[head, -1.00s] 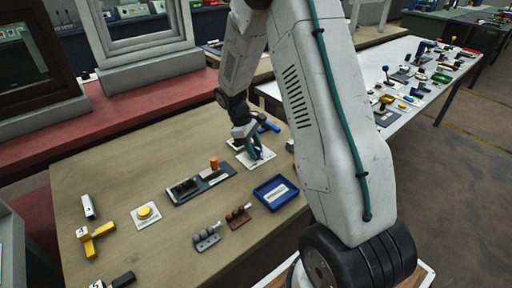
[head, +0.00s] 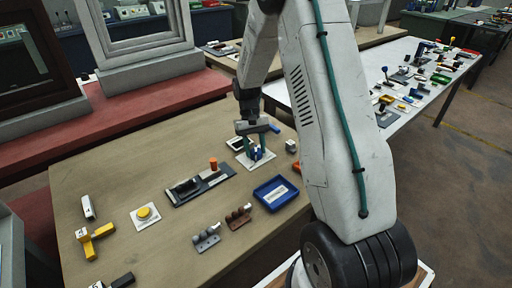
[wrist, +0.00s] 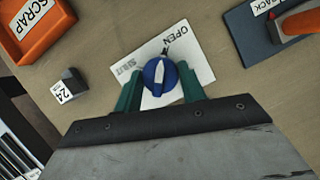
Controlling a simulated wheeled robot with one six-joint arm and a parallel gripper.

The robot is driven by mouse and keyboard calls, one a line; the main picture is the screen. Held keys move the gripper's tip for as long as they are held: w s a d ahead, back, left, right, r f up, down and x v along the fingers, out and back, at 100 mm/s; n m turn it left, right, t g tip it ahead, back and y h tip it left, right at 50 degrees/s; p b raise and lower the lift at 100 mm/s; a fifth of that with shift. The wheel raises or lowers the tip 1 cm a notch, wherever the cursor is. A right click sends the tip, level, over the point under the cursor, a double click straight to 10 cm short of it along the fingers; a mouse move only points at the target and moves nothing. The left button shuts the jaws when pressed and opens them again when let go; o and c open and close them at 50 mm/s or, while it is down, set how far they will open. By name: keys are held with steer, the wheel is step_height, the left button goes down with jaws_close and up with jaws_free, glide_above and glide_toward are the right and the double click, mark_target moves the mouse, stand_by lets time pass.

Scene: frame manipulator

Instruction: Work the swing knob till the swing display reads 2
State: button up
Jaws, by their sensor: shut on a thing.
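A round blue knob (wrist: 168,77) with a white pointer stripe stands on a white plate (wrist: 199,69) in the wrist view. The plate is printed OPEN and has another label too blurred to read. My gripper (wrist: 161,88) has its green fingers on both sides of the knob and is shut on it. In the head view my gripper (head: 257,150) points down at the same plate (head: 262,162). A small dark panel with a white border (head: 239,143) lies just behind it. No reading shows on it.
An orange SCRAP tray (wrist: 42,50) and a small block marked 24 (wrist: 71,84) lie to the left in the wrist view. A blue tray (head: 275,193), a dark panel with an orange handle (head: 213,164) and a yellow button (head: 144,213) share the table. The near-left tabletop is partly clear.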

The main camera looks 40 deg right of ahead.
steer(key=shift+w+m, duration=0.1)
steer(key=shift+m, duration=0.5)
steer(key=o, duration=1)
steer(key=shift+d, duration=0.1)
steer(key=v, duration=0.7)
steer(key=shift+w+d+r, duration=0.1)
steer(key=shift+d+r, duration=0.05)
steer(key=shift+r, duration=0.2)
